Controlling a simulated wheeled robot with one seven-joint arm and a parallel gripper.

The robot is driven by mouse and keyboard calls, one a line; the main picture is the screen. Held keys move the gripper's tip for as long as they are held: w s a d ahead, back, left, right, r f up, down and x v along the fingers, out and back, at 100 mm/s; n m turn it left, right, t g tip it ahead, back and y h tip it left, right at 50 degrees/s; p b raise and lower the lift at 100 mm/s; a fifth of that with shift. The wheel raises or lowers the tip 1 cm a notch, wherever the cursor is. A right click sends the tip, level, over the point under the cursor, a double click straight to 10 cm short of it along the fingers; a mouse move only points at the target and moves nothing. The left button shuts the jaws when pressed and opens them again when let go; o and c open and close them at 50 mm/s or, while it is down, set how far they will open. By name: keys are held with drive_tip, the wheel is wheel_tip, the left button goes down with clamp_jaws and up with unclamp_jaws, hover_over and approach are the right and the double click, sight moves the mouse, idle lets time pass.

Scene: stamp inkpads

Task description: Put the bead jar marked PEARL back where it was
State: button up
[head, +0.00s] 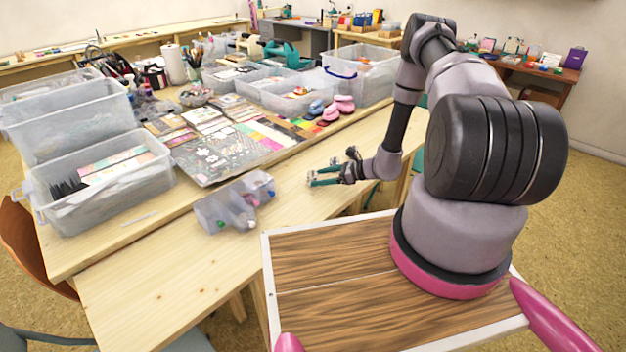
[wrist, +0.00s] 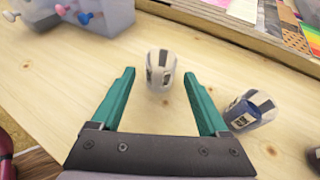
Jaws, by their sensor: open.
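A small clear jar (wrist: 161,66) with pale contents and a dark-and-white label stands upright on the wooden table, ahead of my gripper (wrist: 159,74) and between the lines of its fingers. The teal fingers are wide apart and hold nothing. A second jar with blue contents (wrist: 250,111) is to the right, outside the right finger. Part of a dark round thing (wrist: 315,158) shows at the right edge. I cannot read the labels, so I cannot tell which jar is PEARL. In the head view my gripper (head: 322,175) is low over the table, and I cannot make out the jars there.
Papers and colour cards (head: 262,135) cover the raised board behind. Clear boxes (head: 75,120) stand at left. The table front (head: 170,285) is bare.

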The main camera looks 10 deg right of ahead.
drive_tip(key=v, duration=0.8)
drive_tip(key=s+a+r+n+g+h, duration=0.1)
drive_tip(key=s+a+r+n+g, duration=0.35)
drive_tip(key=r, duration=1.15)
drive_tip(key=a+r+n+h, duration=0.15)
drive_tip(key=r+n, duration=0.55)
drive_tip(key=r, duration=0.9)
drive_tip(key=s+d+r+n+t+h, duration=0.2)
drive_tip(key=s+r+n+t+h, duration=0.3)
drive_tip(key=s+r, duration=1.6)
drive_tip(key=n+h, duration=0.2)
drive_tip(key=n, duration=0.1)
drive_tip(key=shift+d+r, duration=0.15)
drive_tip(key=shift+r, duration=0.1)
drive_tip(key=shift+s, duration=0.1)
